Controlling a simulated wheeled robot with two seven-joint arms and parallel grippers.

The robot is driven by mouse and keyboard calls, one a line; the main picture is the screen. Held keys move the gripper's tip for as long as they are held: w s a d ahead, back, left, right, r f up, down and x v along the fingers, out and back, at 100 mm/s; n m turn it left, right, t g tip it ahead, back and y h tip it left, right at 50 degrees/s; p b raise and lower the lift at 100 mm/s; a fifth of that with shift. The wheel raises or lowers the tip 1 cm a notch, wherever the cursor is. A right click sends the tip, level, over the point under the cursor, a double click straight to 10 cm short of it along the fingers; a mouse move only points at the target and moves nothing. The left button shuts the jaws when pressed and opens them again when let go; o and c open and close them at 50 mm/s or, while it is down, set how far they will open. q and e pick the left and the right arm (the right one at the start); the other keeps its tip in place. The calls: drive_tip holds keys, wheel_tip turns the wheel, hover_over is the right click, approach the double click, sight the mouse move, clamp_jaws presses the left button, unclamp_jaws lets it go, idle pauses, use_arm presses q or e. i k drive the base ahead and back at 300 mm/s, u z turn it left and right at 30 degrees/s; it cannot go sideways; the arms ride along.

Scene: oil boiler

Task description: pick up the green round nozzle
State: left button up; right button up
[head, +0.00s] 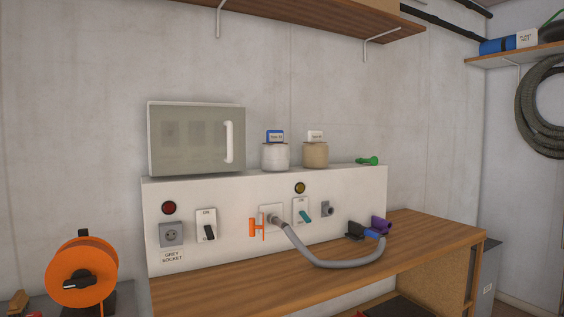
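A small green nozzle (368,160) with a rounded end lies on top of the white control panel (345,183), near its right end. It lies on its side, and nothing touches it. Neither of my grippers shows in the head view.
A beige spool (316,155), a white spool (275,157) and a grey-fronted cabinet (187,138) stand left of the nozzle. A grey hose (325,262) runs from the panel over the wooden bench (410,240). A wooden shelf (310,22) hangs above. An orange reel (65,290) stands at lower left.

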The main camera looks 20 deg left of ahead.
sight(372, 161)
drive_tip(key=z, duration=0.35)
drive_tip(key=k, duration=0.5)
drive_tip(key=z, duration=1.05)
drive_tip(key=i, duration=0.95)
drive_tip(key=u, duration=0.6)
drive_tip(key=i, duration=1.3)
drive_tip(key=u, duration=1.1)
